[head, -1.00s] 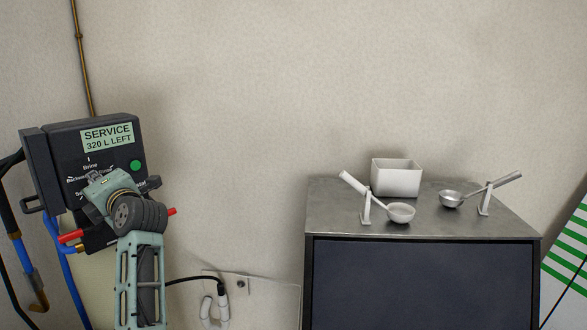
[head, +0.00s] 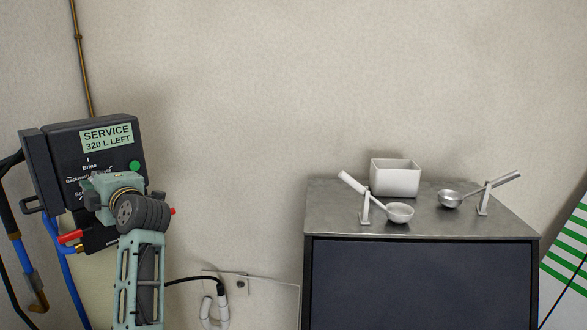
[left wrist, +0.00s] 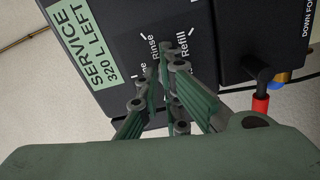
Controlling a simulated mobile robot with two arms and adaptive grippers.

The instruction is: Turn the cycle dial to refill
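The dark control box (head: 60,150) hangs on the wall at the left of the head view, its green screen (head: 107,137) reading "SERVICE 320 L LEFT". White cycle labels ring the dial area; in the left wrist view the "Refill" label (left wrist: 185,45) and "Rinse" label (left wrist: 153,46) show. My left gripper (head: 90,184) is at the dial area, and its green fingers (left wrist: 168,78) reach to the panel in the left wrist view. The dial is hidden behind the fingers, so its setting and any grip on it cannot be made out. My right gripper is out of view.
A red-tipped pipe fitting (head: 70,237) and blue hoses (head: 66,270) are below the box. A green round button (head: 134,166) is on its face. A dark ice maker (head: 420,280) with a white bin (head: 395,180) and two scoops stands at the right.

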